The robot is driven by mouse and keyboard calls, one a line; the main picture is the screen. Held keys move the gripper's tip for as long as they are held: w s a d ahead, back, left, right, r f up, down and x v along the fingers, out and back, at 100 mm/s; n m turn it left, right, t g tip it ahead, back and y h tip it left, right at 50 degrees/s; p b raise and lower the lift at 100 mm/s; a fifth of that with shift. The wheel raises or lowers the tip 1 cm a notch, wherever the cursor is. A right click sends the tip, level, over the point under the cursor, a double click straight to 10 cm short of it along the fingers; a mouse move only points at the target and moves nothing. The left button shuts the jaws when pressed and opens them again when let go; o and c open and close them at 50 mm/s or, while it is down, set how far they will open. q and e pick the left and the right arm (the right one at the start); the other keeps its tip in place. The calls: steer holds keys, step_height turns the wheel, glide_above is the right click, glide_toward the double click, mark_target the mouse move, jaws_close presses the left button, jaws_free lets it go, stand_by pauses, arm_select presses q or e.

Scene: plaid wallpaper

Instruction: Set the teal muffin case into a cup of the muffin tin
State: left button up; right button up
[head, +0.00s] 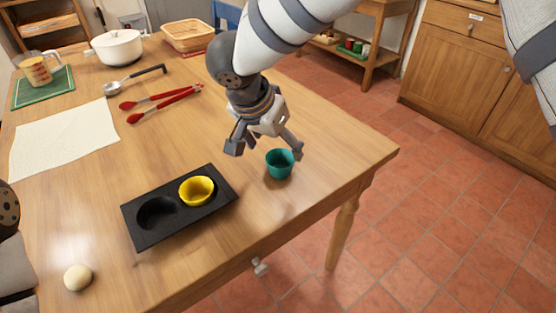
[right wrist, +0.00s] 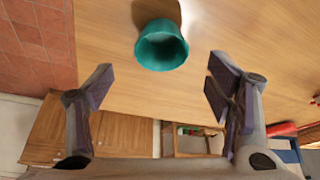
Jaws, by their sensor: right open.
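The teal muffin case (head: 280,164) stands upright on the wooden table near its front right edge. The black muffin tin (head: 217,208) lies to its left and has two cups. A yellow case (head: 196,190) sits in the tin's right cup, and the left cup (head: 157,212) is empty. My right gripper (head: 265,149) is open and empty, just above and behind the teal case. In the right wrist view the teal case (right wrist: 162,46) lies ahead of the spread fingers (right wrist: 157,88), apart from them. Only part of my left arm shows at the left edge; its gripper is out of view.
A dough ball (head: 78,278) lies at the table's front left. The table right of the teal case is clear.

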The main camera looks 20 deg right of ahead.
mark_target(280, 158)
steer(key=x, duration=0.6)
steer(key=shift+w+f, duration=0.15)
steer(key=shift+f, duration=0.25)
steer(key=c, duration=0.9)
